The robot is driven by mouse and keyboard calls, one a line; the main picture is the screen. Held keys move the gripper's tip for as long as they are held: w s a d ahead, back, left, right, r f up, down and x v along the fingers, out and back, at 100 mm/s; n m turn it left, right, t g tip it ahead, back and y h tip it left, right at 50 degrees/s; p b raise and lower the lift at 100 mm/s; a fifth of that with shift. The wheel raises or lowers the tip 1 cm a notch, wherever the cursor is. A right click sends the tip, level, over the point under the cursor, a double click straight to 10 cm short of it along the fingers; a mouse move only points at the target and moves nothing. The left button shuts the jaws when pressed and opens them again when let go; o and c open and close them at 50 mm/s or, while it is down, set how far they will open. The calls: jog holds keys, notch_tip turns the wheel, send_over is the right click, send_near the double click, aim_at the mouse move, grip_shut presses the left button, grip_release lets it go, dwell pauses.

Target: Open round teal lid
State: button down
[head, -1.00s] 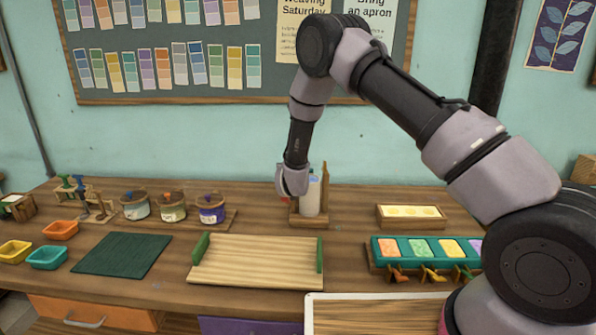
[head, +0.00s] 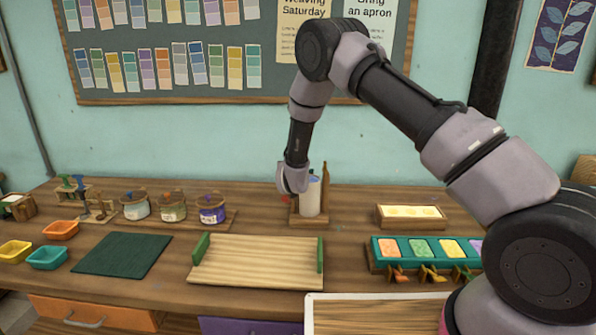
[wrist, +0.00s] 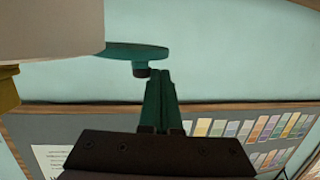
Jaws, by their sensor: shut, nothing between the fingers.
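The round teal lid (wrist: 132,51) shows edge-on in the wrist view, beside the white cylindrical container (wrist: 50,28). A small dark teal knob (wrist: 141,70) sticks out from it. I cannot tell whether the lid is seated or raised. My gripper (wrist: 161,74) is shut and empty, with its teal fingertips close beside the knob; whether they touch is unclear. In the head view the white container (head: 310,197) stands upright in a wooden holder (head: 308,221) at the back of the table. A bluish patch shows at its top. My wrist hides its left side and the fingertips.
A wooden tray with green ends (head: 257,262) lies in front of the holder. Several paint jars (head: 173,208) stand to the left. A teal tray of colored blocks (head: 425,250) and a wooden box (head: 411,217) are to the right.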

jog(key=v, duration=1)
jog(key=s+d+n+g+y, duration=0.1)
jog(key=s+d+n+y, duration=0.35)
jog(key=n, duration=0.75)
jog(key=s+d+n+g+y, duration=0.25)
jog(key=d+n, duration=0.35)
jog(key=n, duration=0.6)
jog(key=r+x, duration=0.1)
jog(key=x, duration=1.2)
jog(key=shift+a+r+t, duration=0.25)
jog(key=shift+t, duration=0.1)
jog(key=shift+w, duration=0.15)
jog(key=shift+a, duration=0.1)
